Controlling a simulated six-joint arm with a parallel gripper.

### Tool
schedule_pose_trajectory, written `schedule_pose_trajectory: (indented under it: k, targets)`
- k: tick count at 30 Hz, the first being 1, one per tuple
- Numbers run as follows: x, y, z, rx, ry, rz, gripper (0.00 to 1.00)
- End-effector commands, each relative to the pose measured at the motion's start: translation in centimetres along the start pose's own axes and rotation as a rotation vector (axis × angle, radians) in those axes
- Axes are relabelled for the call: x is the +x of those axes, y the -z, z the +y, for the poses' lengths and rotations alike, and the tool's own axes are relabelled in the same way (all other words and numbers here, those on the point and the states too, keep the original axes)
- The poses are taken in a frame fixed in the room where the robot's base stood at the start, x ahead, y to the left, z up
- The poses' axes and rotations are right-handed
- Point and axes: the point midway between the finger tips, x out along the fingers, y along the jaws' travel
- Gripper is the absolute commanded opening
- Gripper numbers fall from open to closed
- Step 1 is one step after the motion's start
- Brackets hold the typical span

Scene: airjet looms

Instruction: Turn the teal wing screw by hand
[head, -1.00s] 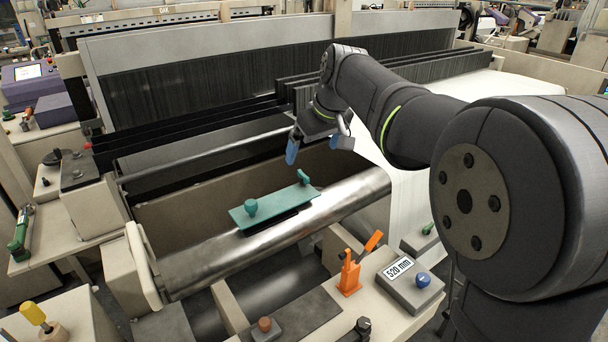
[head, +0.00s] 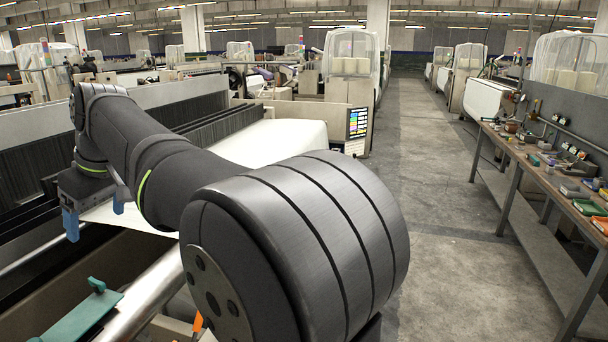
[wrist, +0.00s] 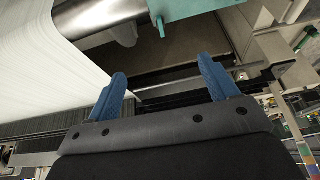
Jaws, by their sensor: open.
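A teal plate (head: 78,322) lies at the lower left of the head view, beside the metal roller, and the frame edge cuts it. A small upright teal wing-shaped piece (head: 97,285) stands at its far end. The plate (wrist: 195,8) shows at the top of the wrist view, with the teal wing piece (wrist: 160,27) jutting from its edge. My gripper (head: 95,212) is open and empty, its blue fingers apart, above and beyond the plate. In the wrist view my gripper (wrist: 162,75) points toward the wing piece with a clear gap between.
White cloth (head: 270,145) runs over the loom behind my arm. The metal roller (head: 145,295) lies beside the plate. A workbench (head: 545,180) with small items stands on the right, across an open grey aisle (head: 430,200).

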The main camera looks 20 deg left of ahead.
Motion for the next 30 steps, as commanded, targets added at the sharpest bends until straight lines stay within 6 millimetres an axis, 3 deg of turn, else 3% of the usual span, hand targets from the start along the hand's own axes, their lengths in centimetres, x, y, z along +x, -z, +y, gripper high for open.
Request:
schedule_pose_trajectory:
  k: [1, 3, 7, 8, 30]
  targets:
    - [1.8, 0.2, -0.2, 0.025, -0.004, -0.022, 0.69]
    - [4.4, 0.5, -0.4, 0.078, -0.022, -0.049, 0.55]
    - [8.2, 0.9, -0.8, 0.164, -0.057, -0.084, 0.29]
    - [8.8, 1.0, -0.9, 0.176, -0.064, -0.089, 0.28]
    - [16.6, 0.3, -0.5, 0.199, -0.074, -0.095, 0.28]
